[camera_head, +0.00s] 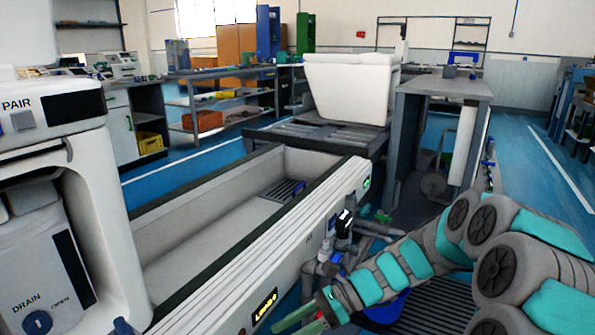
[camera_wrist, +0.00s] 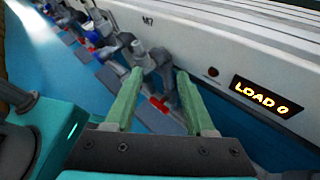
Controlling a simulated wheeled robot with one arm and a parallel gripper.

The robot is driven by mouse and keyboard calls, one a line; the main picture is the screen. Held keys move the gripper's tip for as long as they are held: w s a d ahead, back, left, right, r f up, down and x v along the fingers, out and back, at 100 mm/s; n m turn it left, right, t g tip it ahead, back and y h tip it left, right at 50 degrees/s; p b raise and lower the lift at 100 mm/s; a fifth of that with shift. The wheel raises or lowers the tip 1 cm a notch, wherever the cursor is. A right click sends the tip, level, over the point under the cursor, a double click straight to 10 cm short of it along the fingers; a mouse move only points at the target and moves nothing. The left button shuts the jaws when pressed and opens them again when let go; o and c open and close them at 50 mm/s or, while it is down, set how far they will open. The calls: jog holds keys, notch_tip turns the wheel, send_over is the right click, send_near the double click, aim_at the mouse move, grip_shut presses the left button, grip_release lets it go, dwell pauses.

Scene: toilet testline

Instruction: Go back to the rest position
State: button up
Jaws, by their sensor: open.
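My gripper (camera_wrist: 155,98) shows in the wrist view with its two green fingers apart and nothing between them. It also shows at the bottom of the head view (camera_head: 298,318), beside the long white test tank, partly cut off by the frame edge. My teal and grey arm reaches in from the right of the head view. The white side of the test tank (camera_wrist: 215,45) runs past the fingers in the wrist view, with a lit "LOAD 0" display (camera_wrist: 262,95) on it. The fingers appear apart from the panel.
Pipes and valves (camera_head: 335,250) run along the tank's outer side, close to my gripper. A white machine marked "DRAIN" (camera_head: 95,200) stands at the left. A white toilet tank (camera_head: 350,88) sits behind, and a grey table (camera_head: 445,87) is at the back right. Blue floor is open at the far right.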

jog(key=s+d+r+n+h+p, duration=0.1)
jog(key=s+d+n+h, duration=0.15)
jog(key=s+n, duration=0.35)
jog(key=s+d+r+n+h, duration=0.2)
jog(key=s+n+h, duration=0.2)
jog(key=s, duration=0.4)
jog(key=s+d+r+n+t+h+p, duration=0.1)
jog(key=s+d+n+t+h, duration=0.1)
jog(key=s+d+n+h, duration=0.4)
jog(key=shift+s+d+n, duration=0.8)
jog(key=shift+s+d, duration=1)
jog(key=shift+d, duration=1.5)
